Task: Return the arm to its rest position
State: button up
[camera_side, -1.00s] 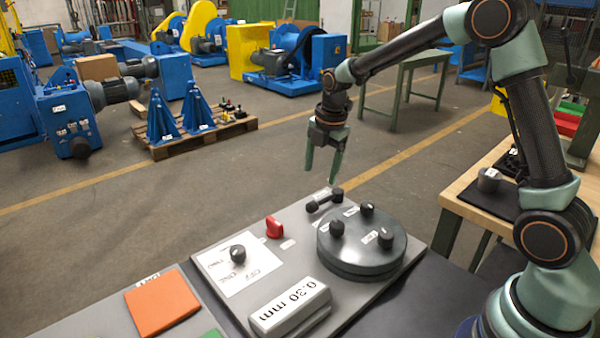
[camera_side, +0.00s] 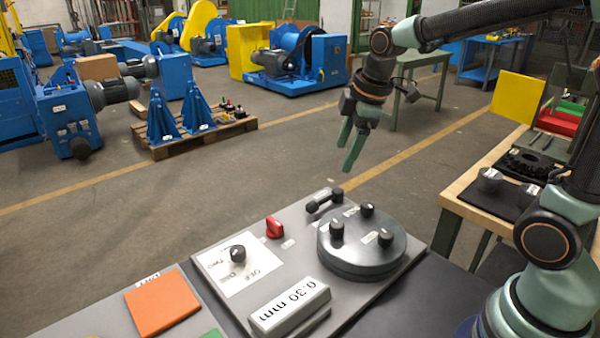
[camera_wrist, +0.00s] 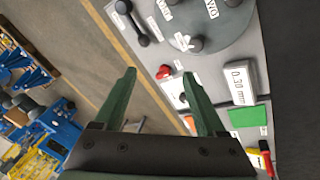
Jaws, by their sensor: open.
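My gripper (camera_side: 350,148) hangs in the air above and behind the grey panel (camera_side: 215,240). Its two green fingers are apart with nothing between them, and they also show in the wrist view (camera_wrist: 160,95). On the panel are a round dark disc with several black knobs (camera_side: 350,258), a black lever (camera_side: 324,201), a red knob (camera_side: 274,228), a black dial on a white plate (camera_side: 238,254) and a block marked 0.30 mm (camera_side: 290,307). The gripper touches none of them.
An orange square (camera_side: 162,303) lies on the bench left of the panel. A wooden-topped table (camera_side: 460,190) with a black tray and grey part stands at the right. Blue machines and a pallet (camera_side: 200,135) stand on the floor behind. The air around my gripper is clear.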

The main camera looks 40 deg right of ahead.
jog(key=s+a+r+m+t, duration=0.1)
jog(key=s+m, duration=0.9)
jog(key=shift+s+a+r+m+t, duration=0.15)
jog(key=shift+s+a+m+t, duration=0.15)
jog(key=shift+a+m+t, duration=0.1)
